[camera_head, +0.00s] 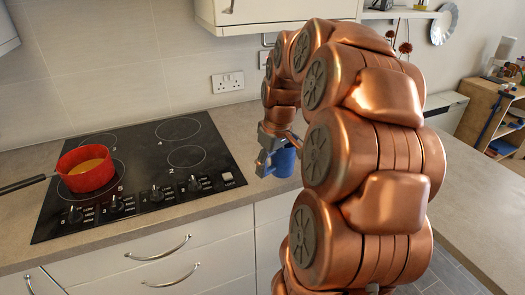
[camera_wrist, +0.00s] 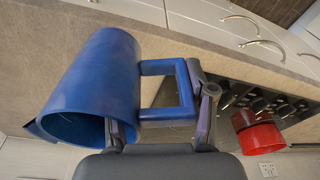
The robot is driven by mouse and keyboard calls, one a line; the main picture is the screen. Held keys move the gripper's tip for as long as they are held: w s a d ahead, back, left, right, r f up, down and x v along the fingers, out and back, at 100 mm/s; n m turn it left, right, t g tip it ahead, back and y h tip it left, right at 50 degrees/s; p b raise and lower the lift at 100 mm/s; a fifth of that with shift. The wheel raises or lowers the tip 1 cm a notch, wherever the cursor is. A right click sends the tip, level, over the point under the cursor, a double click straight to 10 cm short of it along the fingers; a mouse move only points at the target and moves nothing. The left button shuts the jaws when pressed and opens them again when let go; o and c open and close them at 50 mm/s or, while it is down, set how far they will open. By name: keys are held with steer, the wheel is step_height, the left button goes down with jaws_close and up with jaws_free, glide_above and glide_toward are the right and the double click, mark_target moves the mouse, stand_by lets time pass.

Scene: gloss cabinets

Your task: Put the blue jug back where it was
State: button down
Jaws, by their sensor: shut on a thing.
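The blue jug (camera_head: 284,162) is over the worktop just right of the hob, near the front edge, partly hidden behind my arm. In the wrist view the jug (camera_wrist: 95,85) fills the left side, its open mouth facing the lower left of the picture and its square handle to the right. My gripper (camera_head: 266,158) is shut on the jug, with its fingers at the handle side in the wrist view (camera_wrist: 165,105). I cannot tell whether the jug's base touches the worktop.
A black hob (camera_head: 150,170) with several knobs lies left of the jug. A red pan (camera_head: 87,170) with yellowish contents stands on it, its handle pointing left. Drawers with handles (camera_head: 160,249) are below; a wall cupboard (camera_head: 270,12) hangs above.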

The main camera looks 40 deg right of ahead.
steer(key=w+d+p, duration=0.1)
steer(key=w+d, duration=0.1)
steer(key=w, duration=0.1)
steer(key=w+d+p, duration=0.1)
steer(key=w+d, duration=0.1)
steer(key=w, duration=0.1)
steer(key=w+d+f, duration=0.1)
steer(key=w+d, duration=0.1)
steer(key=w, duration=0.1)
steer(key=shift+w+d+p, duration=0.1)
steer(key=shift+d+p, duration=0.1)
steer(key=shift+p, duration=0.2)
steer(key=shift+w, duration=0.1)
steer(key=shift+w+d, duration=0.15)
steer(key=shift+f+p, duration=0.8)
steer(key=shift+f, duration=0.95)
steer(key=shift+f, duration=0.15)
steer(key=shift+c, duration=1.9)
jaws_free()
step_height(320, 180, up, 12)
steer(key=s+b, duration=0.1)
steer(key=b, duration=0.1)
steer(key=shift+s+d+b, duration=0.15)
steer(key=shift+s+b, duration=0.2)
